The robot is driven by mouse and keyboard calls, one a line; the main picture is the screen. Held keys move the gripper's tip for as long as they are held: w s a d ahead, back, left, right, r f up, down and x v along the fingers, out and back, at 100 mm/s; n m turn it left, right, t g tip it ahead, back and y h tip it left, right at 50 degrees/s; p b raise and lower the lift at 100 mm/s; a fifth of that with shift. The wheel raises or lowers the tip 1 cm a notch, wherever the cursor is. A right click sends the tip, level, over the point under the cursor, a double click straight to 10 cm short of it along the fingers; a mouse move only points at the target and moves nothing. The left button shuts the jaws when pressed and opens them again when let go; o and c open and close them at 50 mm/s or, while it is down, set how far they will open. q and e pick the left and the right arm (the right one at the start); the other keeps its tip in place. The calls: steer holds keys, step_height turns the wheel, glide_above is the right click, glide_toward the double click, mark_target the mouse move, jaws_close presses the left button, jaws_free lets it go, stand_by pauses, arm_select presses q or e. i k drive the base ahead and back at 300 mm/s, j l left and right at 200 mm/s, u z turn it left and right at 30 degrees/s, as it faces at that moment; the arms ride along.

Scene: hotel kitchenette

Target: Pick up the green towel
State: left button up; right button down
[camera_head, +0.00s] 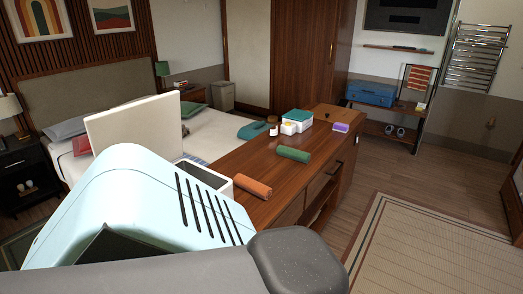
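The green towel (294,154) is a small roll lying on the brown wooden counter (240,165), near its front edge. An orange towel (253,186) of similar rolled shape lies nearer to me on the same counter. Nothing touches the green towel. My pale blue and grey body parts fill the lower left foreground. Neither of my grippers shows in this view.
Behind the green towel are a white box with a teal top (297,120), a small bottle (273,131) and a purple item (341,127). A bed (215,127) stands beyond the counter at left. The wooden floor at right is open, with a rug (430,250).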

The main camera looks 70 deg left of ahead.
mark_target(302, 156)
steer(key=i+j+u, duration=0.1)
steer(key=i+u, duration=0.15)
steer(key=u, duration=0.15)
steer(key=i+u, duration=0.3)
steer(key=u, duration=0.15)
steer(key=i+u, duration=0.25)
steer(key=u, duration=0.15)
steer(key=i+u, duration=0.25)
steer(key=i+l+u, duration=0.1)
steer(key=i+u, duration=0.15)
steer(key=i, duration=0.1)
